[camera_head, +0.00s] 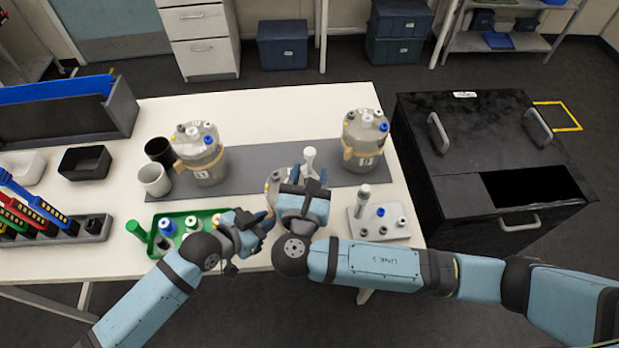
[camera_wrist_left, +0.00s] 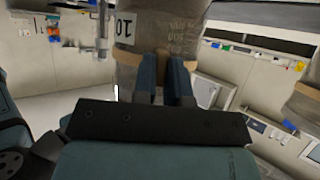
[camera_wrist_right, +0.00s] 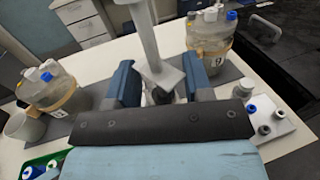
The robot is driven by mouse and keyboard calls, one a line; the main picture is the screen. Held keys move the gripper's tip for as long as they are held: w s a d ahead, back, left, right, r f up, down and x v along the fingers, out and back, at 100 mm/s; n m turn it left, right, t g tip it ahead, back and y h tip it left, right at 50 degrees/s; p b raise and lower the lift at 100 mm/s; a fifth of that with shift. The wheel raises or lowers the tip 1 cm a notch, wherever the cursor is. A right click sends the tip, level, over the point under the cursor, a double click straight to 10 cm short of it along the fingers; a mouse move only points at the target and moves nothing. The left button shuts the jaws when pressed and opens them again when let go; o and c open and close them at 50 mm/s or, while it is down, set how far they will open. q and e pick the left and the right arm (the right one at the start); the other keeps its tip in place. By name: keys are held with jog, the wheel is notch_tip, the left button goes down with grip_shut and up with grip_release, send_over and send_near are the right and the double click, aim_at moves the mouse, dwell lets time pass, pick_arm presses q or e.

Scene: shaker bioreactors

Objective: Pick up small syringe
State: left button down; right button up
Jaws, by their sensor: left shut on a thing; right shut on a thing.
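A white syringe (camera_wrist_right: 146,35) with a square flange stands up between the fingers of my right gripper (camera_wrist_right: 161,90). Its top also shows in the head view (camera_head: 310,158), above the right gripper (camera_head: 303,188). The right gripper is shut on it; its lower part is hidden. My left gripper (camera_head: 262,222) is at the front of the middle grey bioreactor (camera_head: 275,182). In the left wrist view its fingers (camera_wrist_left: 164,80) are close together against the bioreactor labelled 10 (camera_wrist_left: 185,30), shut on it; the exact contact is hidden.
Two more bioreactors (camera_head: 200,160) (camera_head: 366,145) stand on the dark mat (camera_head: 265,160). A grey block (camera_head: 385,228) with a tall white piece and caps is at right. A green tray (camera_head: 180,213), cups (camera_head: 154,180) and a rack (camera_head: 75,232) are at left. A black cabinet (camera_head: 480,150) adjoins.

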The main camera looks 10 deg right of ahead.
aim_at(310, 151)
notch_tip(310, 151, up, 10)
jog(key=shift+r, duration=0.1)
pick_arm(q)
jog(key=c, duration=1.1)
grip_release()
